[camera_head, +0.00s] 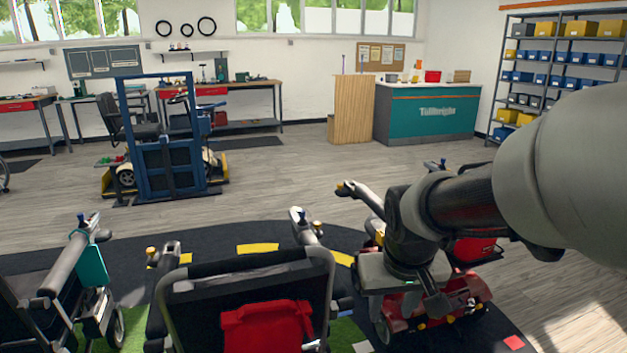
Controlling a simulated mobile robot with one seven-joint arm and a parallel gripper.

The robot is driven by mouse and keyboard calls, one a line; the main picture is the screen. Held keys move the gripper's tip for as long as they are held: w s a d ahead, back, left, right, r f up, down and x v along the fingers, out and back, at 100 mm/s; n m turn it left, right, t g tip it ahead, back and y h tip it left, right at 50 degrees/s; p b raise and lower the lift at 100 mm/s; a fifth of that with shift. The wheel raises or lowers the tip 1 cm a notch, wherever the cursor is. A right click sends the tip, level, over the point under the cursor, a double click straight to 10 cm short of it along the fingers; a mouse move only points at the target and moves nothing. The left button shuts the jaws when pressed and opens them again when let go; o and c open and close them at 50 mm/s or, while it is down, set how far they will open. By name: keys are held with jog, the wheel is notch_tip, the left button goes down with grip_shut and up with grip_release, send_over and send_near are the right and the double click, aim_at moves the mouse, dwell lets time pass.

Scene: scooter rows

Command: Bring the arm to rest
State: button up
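My arm (465,205) reaches in from the right edge of the head view, and its dark wrist hangs down near the middle right. My gripper (435,305) points downward over the red scooter (400,325). Its fingers are small and dark against the scooter, so I cannot tell whether they are open or shut, or whether they touch it. No held object can be made out. The arm hides part of the red scooter.
A black scooter seat with a red pouch (268,333) stands close in front. Another scooter (75,265) is at the left. A blue frame (165,150), a teal counter (425,112) and a shelf of bins (560,65) stand farther back. The grey floor between is clear.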

jog(key=s+r+t, duration=0.1)
jog(key=s+r, duration=0.3)
jog(key=s, duration=0.3)
jog(key=s+r+t, duration=0.1)
jog(key=s+r, duration=0.3)
jog(key=s, duration=0.3)
notch_tip(320, 180, up, 23)
jog(key=p, duration=2.3)
jog(key=shift+w+m, duration=0.3)
jog(key=shift+d, duration=0.1)
